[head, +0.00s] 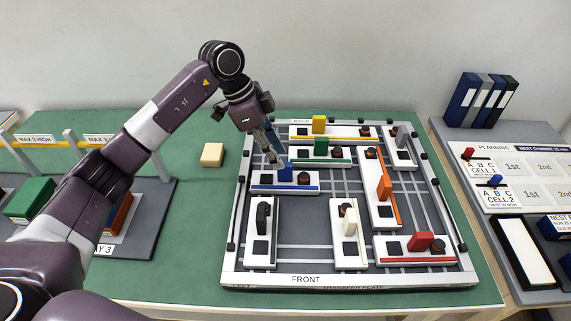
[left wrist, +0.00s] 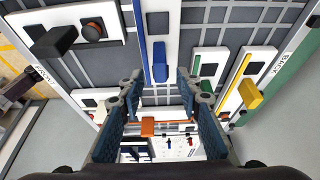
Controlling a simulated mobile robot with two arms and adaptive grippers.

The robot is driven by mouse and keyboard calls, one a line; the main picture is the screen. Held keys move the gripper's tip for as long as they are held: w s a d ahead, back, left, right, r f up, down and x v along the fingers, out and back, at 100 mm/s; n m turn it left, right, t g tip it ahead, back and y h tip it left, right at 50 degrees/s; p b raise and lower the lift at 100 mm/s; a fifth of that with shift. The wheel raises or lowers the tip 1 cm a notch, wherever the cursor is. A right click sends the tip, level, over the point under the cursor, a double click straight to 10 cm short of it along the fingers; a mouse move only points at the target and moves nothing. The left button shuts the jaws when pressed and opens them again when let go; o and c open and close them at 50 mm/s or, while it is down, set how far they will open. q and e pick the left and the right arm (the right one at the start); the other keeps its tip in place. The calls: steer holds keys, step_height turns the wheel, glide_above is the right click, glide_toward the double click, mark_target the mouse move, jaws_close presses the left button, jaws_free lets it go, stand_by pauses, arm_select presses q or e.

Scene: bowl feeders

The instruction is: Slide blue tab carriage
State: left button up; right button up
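The blue tab (head: 285,173) stands upright on its white carriage (head: 265,188), which has a blue stripe and lies at the left middle of the framed board. In the left wrist view the blue tab (left wrist: 159,62) lies just past the gap between my fingertips, with its blue stripe beside it. My left gripper (head: 276,154) points down just above and beside the blue tab. In the left wrist view its two fingers (left wrist: 158,88) are apart, with nothing held between them. Whether a finger touches the tab I cannot tell. My right gripper is not in view.
Carriages with green (head: 321,147), yellow (head: 319,124), grey (head: 402,137), orange (head: 384,187), white (head: 350,222), red (head: 421,241) and black (head: 262,217) tabs surround it. Bare grid shows between them. A cream block (head: 212,155) lies on the green table left of the board.

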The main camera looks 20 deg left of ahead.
mark_target(285, 175)
arm_select(q)
steer(key=shift+p+x, duration=0.35)
steer(key=shift+x, duration=2.4)
jaws_close()
